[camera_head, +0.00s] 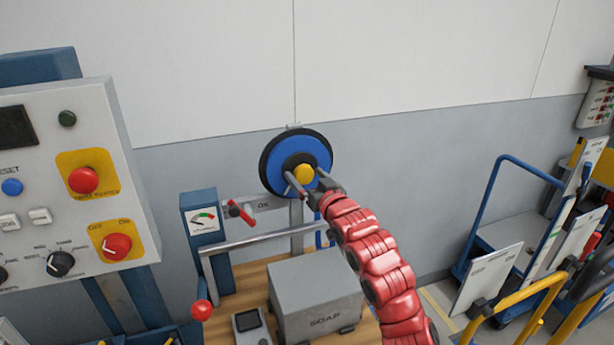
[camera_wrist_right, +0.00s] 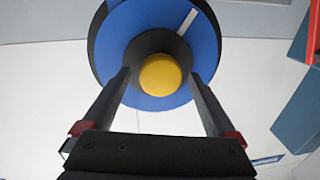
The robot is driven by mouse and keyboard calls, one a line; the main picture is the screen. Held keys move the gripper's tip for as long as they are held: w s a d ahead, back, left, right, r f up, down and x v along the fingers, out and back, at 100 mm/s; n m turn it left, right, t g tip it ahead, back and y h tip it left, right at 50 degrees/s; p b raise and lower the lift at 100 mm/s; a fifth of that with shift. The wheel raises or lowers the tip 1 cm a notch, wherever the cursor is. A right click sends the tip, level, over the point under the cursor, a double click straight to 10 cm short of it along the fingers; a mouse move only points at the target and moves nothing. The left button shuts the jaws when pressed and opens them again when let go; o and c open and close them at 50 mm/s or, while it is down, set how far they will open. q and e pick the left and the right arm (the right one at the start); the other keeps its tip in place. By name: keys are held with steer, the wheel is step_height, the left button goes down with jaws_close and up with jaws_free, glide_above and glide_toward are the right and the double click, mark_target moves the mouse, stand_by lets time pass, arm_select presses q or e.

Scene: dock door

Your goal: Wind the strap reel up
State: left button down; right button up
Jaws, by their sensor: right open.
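The strap reel (camera_head: 277,158) is a blue disc with a black rim and a yellow knob (camera_head: 304,174), mounted upright at the wall behind the bench. My right gripper (camera_head: 305,186) is at the front of the reel, its fingers reaching toward the yellow knob. In the right wrist view the reel (camera_wrist_right: 140,30) fills the upper middle. The yellow knob (camera_wrist_right: 160,75) sits between the open fingertips, with no clear contact; whether it lies fully between them in depth I cannot tell. My left gripper is in neither view.
A control panel (camera_head: 75,180) stands at left, trolleys (camera_head: 510,230) at right.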

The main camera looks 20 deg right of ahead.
jaws_close()
stand_by(0.5)
